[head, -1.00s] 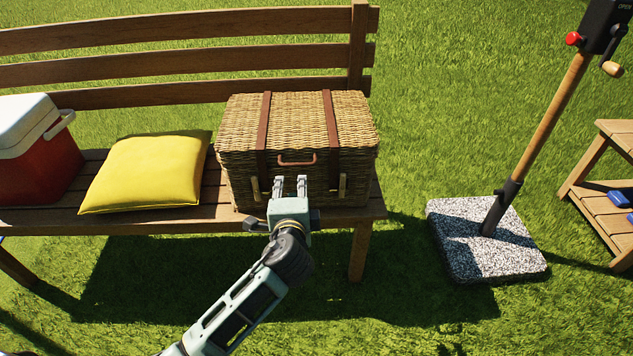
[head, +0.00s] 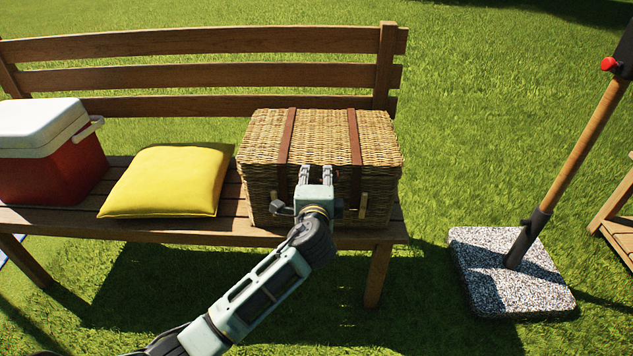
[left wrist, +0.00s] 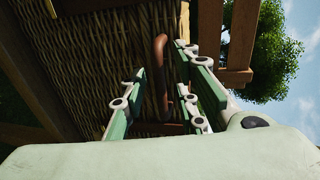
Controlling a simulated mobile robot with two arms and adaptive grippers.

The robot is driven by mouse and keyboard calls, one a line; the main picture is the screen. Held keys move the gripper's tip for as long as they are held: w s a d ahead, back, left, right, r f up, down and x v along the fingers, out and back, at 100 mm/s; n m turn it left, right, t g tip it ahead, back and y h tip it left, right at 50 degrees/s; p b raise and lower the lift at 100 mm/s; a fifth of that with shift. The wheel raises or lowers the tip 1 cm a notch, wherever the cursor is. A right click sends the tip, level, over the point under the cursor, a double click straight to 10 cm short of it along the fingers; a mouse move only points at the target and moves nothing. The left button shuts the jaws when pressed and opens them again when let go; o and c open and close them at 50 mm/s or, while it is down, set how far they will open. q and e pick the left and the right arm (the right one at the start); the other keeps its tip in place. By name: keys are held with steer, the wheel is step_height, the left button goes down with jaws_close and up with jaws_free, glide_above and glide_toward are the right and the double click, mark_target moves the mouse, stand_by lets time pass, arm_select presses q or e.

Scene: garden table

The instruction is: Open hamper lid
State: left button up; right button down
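The wicker hamper (head: 265,185) stands on the bench with its lid (head: 322,135) closed. Two brown leather straps (head: 286,135) run over the lid. My left gripper (head: 316,174) is at the hamper's front, its fingers pointing at the upper front face and covering the handle in the head view. In the left wrist view the brown handle (left wrist: 161,60) lies between the two spread fingers of the left gripper (left wrist: 165,95), which is open. Whether a finger touches the handle cannot be told. My right gripper is not in view.
A yellow cushion (head: 168,181) and a red and white cooler (head: 45,128) sit on the bench (head: 60,219) left of the hamper. A parasol base (head: 510,275) with a pole stands on the grass at right. Grass in front is clear.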

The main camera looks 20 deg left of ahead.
arm_select(q)
jaws_close()
steer(key=shift+f, duration=0.1)
steer(key=shift+s+f, duration=0.1)
steer(key=shift+d, duration=0.1)
stand_by(0.3)
